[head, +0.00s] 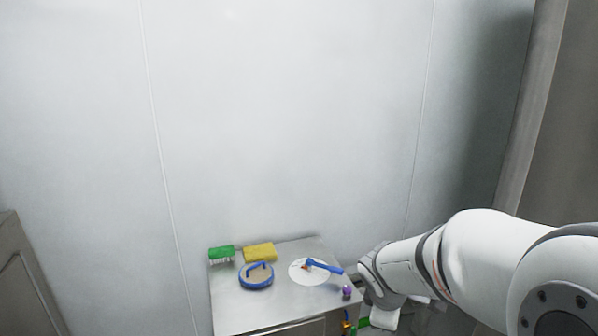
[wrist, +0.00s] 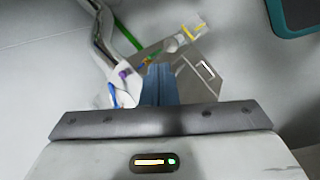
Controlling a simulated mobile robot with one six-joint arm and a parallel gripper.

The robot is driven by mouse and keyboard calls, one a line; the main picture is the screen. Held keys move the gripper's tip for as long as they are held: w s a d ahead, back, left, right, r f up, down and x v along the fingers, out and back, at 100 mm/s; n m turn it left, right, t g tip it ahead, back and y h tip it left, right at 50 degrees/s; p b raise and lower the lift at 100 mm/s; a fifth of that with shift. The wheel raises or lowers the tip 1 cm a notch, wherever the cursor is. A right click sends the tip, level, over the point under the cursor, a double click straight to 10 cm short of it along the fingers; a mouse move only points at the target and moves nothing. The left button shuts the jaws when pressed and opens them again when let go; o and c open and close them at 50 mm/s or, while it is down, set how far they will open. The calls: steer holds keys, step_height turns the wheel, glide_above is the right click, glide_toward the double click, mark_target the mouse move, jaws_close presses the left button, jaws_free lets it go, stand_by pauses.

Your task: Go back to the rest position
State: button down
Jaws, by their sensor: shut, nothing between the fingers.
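My gripper (wrist: 160,70) shows in the wrist view with its two blue-grey fingers together and nothing between them. It points past a steel surface with small items beyond the fingertips. In the head view my white arm reaches in from the lower right, and its wrist end is beside the right edge of the steel cabinet (head: 240,312). The fingers cannot be made out in the head view.
On the cabinet top are a green brush (head: 222,253), a yellow sponge (head: 260,252), a blue-rimmed round item (head: 256,281), a white disc (head: 299,276) with a blue-handled tool (head: 325,266), and a purple knob-like item (head: 347,291). A pale wall (head: 290,120) stands behind.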

steer(key=s+a+r+m+y, duration=0.1)
steer(key=s+a+r+m, duration=0.1)
steer(key=s+m, duration=0.4)
steer(key=s+a+r+m+g+y+b, duration=0.1)
steer(key=s+a+r+m+y, duration=0.1)
steer(key=s+m, duration=0.5)
steer(key=s, duration=0.3)
steer(key=shift+r, duration=0.25)
steer(key=shift+s+a, duration=0.1)
